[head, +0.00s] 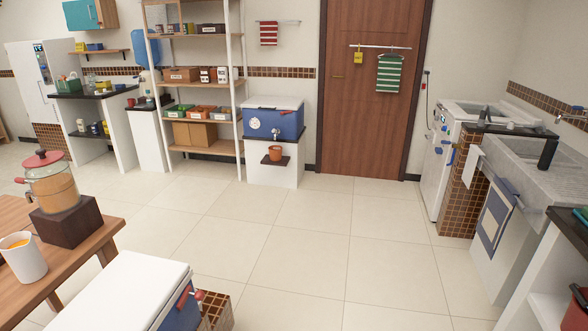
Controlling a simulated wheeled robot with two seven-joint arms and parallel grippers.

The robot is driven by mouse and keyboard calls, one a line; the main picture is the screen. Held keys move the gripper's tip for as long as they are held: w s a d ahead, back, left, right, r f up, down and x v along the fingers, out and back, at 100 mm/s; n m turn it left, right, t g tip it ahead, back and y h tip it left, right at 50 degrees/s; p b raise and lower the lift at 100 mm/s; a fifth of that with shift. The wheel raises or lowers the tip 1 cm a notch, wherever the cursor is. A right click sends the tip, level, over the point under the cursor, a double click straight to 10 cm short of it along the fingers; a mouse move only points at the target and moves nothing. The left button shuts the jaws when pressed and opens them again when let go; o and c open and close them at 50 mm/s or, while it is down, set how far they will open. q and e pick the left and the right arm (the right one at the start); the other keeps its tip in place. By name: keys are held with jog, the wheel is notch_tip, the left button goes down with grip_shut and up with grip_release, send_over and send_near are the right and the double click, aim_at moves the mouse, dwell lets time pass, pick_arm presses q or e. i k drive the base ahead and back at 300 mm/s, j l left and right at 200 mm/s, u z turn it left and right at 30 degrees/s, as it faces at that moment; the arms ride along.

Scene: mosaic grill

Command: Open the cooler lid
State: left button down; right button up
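A blue cooler (287,124) with a closed white lid (274,103) stands on a white block by the far wall, left of the wooden door. It has a round white emblem and a small tap on its front. A second cooler (186,310) is close to me at the bottom left. Its large white lid (122,292) looks shut, and its blue side with red parts shows at the right end. The bottom edge of the picture cuts this cooler off. Neither of my grippers shows in the head view.
A wooden table (105,236) with a juice dispenser (52,184) and a white pitcher (22,258) is beside the near cooler. A stone sink counter (530,180) and a washing machine (437,165) line the right. The tiled floor (300,240) between is clear.

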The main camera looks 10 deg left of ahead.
aim_at(130, 293)
jog(key=u, duration=1.35)
